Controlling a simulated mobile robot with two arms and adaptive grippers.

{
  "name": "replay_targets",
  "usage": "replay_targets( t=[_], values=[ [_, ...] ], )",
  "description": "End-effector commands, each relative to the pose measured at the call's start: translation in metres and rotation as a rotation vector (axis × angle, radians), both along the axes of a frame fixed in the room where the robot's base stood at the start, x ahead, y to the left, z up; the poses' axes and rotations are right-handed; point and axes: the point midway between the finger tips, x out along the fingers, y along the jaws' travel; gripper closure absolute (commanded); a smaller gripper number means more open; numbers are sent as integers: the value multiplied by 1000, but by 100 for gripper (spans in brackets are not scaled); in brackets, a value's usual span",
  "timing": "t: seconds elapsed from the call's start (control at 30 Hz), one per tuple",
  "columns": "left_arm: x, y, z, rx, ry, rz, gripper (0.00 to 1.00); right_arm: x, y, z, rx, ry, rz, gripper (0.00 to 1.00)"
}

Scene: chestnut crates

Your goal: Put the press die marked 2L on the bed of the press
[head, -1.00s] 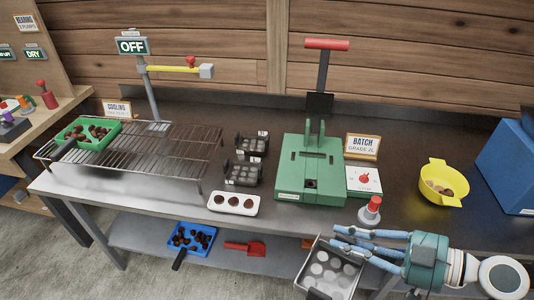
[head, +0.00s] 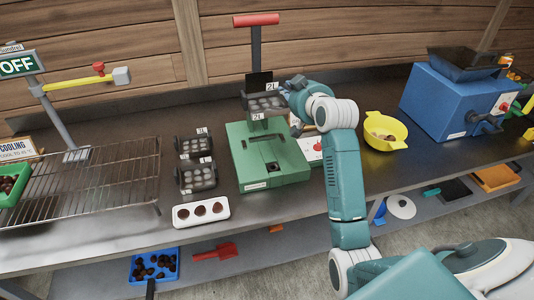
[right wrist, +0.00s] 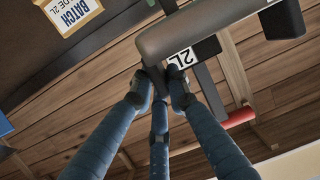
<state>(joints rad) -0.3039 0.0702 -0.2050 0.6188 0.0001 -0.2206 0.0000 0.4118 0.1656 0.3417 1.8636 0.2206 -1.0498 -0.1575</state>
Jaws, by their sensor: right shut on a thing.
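The die marked 2L (head: 265,104) is a dark block with round grey cavities and white 2L labels. It hangs above the back part of the green press (head: 243,163), in front of the dark column; any gap to the press is hard to judge. My right gripper (head: 296,92) is shut on the die's right side in the head view. In the right wrist view, the fingertips (right wrist: 164,82) pinch a dark tab beside the 2L label of the die (right wrist: 205,28). The press lever (head: 256,20) with its red handle is up. My left gripper is not in view.
Two other dies (head: 193,146) (head: 197,178) stand left of the press. A white tray (head: 181,217) with several brown balls lies in front of them. A wire rack (head: 110,185) is at left. A yellow bowl (head: 398,142) and blue machine (head: 450,100) are at right.

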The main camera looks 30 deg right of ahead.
Motion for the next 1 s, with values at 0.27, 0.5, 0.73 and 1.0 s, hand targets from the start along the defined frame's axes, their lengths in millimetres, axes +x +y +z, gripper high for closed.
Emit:
replay_targets(
  t=[0.27,0.5,0.73,1.0],
  values=[
    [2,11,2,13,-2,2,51,6,-8,-19,2,7,-52,100],
    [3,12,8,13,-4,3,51,5,-8,-82,1,6,-51,100],
    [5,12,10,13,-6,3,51,6,-9,-132,-1,3,-51,100],
    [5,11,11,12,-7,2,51,6,-9,-159,-1,3,-50,100]
  ],
)
